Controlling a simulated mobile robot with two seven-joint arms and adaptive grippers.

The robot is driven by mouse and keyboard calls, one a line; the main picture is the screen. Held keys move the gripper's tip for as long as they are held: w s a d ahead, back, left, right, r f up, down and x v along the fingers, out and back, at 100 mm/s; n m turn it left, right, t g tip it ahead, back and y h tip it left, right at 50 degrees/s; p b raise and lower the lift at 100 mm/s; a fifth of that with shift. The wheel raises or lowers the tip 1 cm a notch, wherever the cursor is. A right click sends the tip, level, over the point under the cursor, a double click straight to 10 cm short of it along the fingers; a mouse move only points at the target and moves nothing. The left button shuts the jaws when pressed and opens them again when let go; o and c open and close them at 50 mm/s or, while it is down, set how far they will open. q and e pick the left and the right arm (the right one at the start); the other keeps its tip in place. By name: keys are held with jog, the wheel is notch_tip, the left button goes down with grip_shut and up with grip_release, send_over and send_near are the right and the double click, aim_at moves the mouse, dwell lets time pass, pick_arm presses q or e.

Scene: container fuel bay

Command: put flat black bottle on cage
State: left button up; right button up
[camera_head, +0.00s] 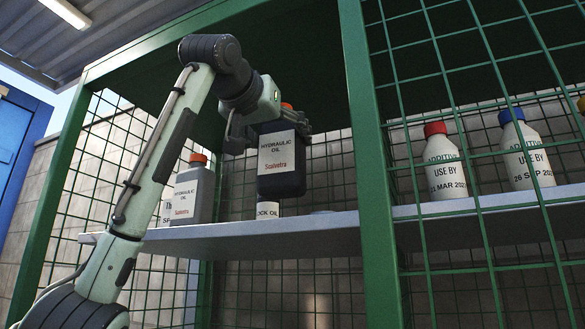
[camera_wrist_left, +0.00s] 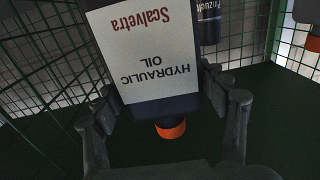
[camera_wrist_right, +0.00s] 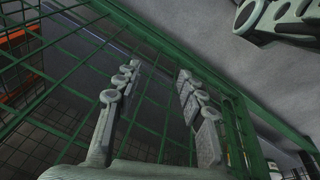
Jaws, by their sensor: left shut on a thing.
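The flat black bottle (camera_head: 281,163) has an orange cap and a white label reading HYDRAULIC OIL Scalvetra. My left gripper (camera_head: 268,115) is shut on its upper part and holds it upright, its base above the shelf's front edge in the head view. In the left wrist view the bottle (camera_wrist_left: 150,60) appears upside down between the fingers (camera_wrist_left: 163,108). The cage (camera_head: 368,150) has green posts and wire mesh, with its roof above the bottle. My right gripper (camera_wrist_right: 153,100) is open and empty beside green mesh in the right wrist view; it is out of the head view.
A grey shelf (camera_head: 330,228) crosses the cage. On it stand a grey bottle (camera_head: 190,193) with an orange cap, a partly hidden container (camera_head: 267,211) below the held bottle, and white bottles with red (camera_head: 443,165) and blue (camera_head: 525,153) caps behind the right mesh.

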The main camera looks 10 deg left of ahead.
aim_at(282, 169)
pick_arm(q)
jog(key=shift+w+d+f, duration=0.7)
jog(key=shift+w+d, duration=0.1)
jog(key=shift+d, duration=0.2)
notch_tip(282, 169, down, 3)
jog(key=shift+f, duration=0.1)
jog(key=shift+a+f, duration=0.1)
jog(key=shift+f, duration=0.3)
pick_arm(e)
jog(key=shift+s+d+f, duration=0.2)
jog(key=shift+s+f, duration=0.2)
jog(key=shift+f, duration=0.15)
jog(key=shift+s+d+f, duration=0.2)
jog(key=shift+s+f, duration=0.2)
jog(key=shift+f, duration=0.15)
pick_arm(q)
jog(key=shift+f, duration=0.1)
jog(key=o, duration=1.6)
jog(key=shift+o, duration=0.5)
pick_arm(e)
jog(key=shift+w+a+r, duration=0.35)
jog(key=shift+a+r, duration=0.15)
